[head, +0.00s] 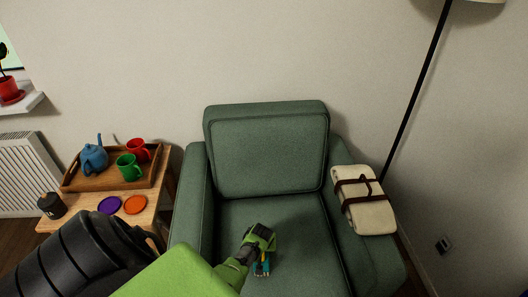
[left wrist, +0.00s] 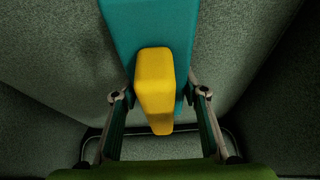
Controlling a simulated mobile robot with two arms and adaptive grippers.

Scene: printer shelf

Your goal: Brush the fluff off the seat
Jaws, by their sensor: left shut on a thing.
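The green armchair stands against the wall in the middle of the head view, and its seat (head: 300,224) is mostly in sight. My left gripper (head: 262,264) is over the front part of the seat, pointing down. It is shut on a teal and yellow tool, apparently the brush, which also shows in the left wrist view as a teal body (left wrist: 150,30) with a yellow block (left wrist: 154,85) between the fingers. I cannot make out any fluff. My right gripper is not in view.
A folded cream blanket (head: 364,205) with dark straps lies on the chair's right armrest. At left, a wooden side table (head: 152,213) holds a tray (head: 72,182) with a blue teapot and mugs, plus two coasters. A floor lamp (head: 412,92) stands behind at right.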

